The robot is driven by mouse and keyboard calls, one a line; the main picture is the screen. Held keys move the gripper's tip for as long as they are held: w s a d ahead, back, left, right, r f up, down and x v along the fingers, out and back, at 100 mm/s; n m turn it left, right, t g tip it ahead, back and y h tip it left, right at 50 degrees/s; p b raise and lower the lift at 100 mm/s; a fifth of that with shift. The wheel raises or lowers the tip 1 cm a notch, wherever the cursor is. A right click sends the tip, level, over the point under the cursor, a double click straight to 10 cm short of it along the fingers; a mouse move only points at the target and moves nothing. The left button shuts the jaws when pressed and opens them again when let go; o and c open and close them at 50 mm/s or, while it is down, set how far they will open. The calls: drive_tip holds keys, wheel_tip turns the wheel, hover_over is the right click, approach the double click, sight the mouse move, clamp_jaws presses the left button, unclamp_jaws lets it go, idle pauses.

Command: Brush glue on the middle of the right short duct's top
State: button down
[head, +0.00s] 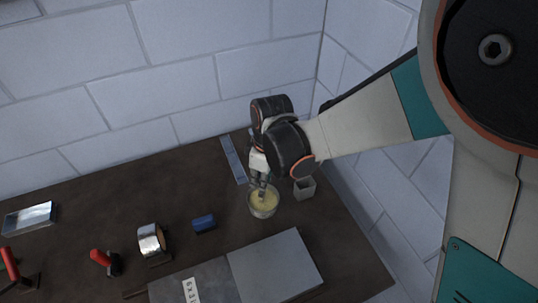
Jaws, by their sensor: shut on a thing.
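My gripper (259,178) points down over a round pot (263,212) of pale yellow glue at the back right of the bench. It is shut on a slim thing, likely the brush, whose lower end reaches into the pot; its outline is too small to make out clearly. Two flat grey tops lie side by side at the front: a lighter one on the right (276,267), likely the right short duct, and a darker one on the left (212,281) with a white label. My gripper is behind the right one and apart from it. No glue shows on its top.
A small grey open box (304,188) stands right of the pot. A blue block (204,223), a silver tape roll (151,240) and red-handled tools (104,260) lie to the left. A grey strip (234,159) lies behind. Block walls close the back and right.

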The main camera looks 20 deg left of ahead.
drive_tip(key=shift+r+p, duration=1.65)
drive_tip(key=shift+r, duration=1.35)
drive_tip(key=shift+s+f, duration=0.1)
